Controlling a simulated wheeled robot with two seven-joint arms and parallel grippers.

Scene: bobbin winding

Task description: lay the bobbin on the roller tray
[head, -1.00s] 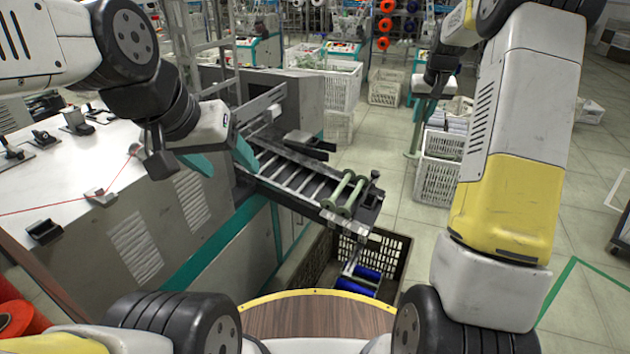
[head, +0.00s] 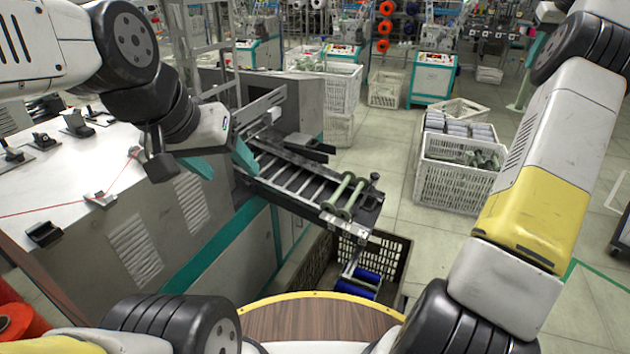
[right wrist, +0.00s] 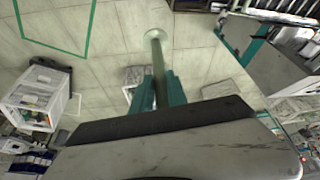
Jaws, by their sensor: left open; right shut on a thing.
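A green bobbin (head: 525,72) is at the upper right of the head view, away from the tray, with a round flange at its lower end. In the right wrist view the bobbin (right wrist: 158,62) stands out between the two teal fingers of my right gripper (right wrist: 161,88), which is shut on it. The roller tray (head: 284,182) juts from the grey machine at mid-picture. Two green bobbin-like pieces (head: 343,196) lie across its outer end. My left gripper (head: 222,162) is open and empty beside the tray's inner end.
A dark crate (head: 398,256) with blue spools (head: 358,284) stands below the tray's outer end. A white crate (head: 458,186) holding green bobbins and grey spools stands on the floor right of the tray. Floor between them is clear.

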